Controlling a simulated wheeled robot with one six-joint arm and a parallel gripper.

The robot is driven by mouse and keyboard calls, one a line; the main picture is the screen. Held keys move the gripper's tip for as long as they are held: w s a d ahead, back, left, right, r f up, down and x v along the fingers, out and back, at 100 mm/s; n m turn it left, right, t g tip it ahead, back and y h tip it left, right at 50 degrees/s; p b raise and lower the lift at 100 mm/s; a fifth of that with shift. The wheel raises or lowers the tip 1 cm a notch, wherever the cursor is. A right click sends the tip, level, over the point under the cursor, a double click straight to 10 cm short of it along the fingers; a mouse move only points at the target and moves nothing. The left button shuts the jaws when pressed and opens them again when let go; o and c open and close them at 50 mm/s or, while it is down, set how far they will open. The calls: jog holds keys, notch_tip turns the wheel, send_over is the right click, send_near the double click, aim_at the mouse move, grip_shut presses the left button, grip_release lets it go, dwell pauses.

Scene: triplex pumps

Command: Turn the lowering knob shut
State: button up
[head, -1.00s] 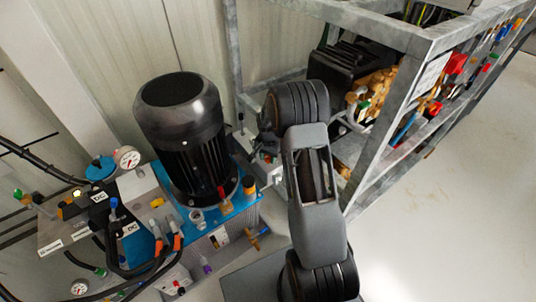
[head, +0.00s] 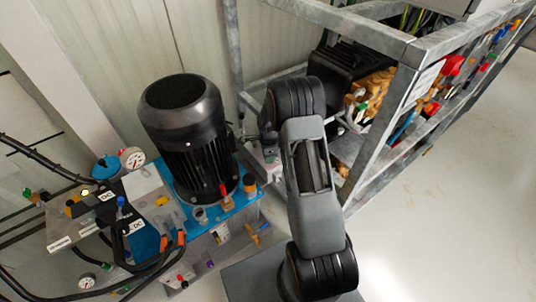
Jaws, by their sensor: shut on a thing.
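The pump unit stands at the left of the head view, with a black motor (head: 185,130) on a blue top plate (head: 216,208). Several small coloured knobs and fittings sit on and around the plate, among them a red one (head: 225,190) and an orange one (head: 249,183). I cannot tell which part is the lowering knob. My arm rises at the lower right and bends beside the unit.
A galvanised steel frame (head: 385,130) with brass and coloured valves stands at the right. Black hoses (head: 118,245), pressure gauges (head: 133,160) and a manifold block crowd the left. Pale floor (head: 450,220) is clear at the lower right.

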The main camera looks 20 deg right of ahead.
jog(key=m+p, duration=0.1)
jog(key=m, duration=0.5)
dwell(0.7)
jog(key=o, duration=0.9)
notch_tip(320, 180, up, 14)
jog(key=p, duration=0.3)
jog(key=shift+f, duration=0.1)
dwell(0.4)
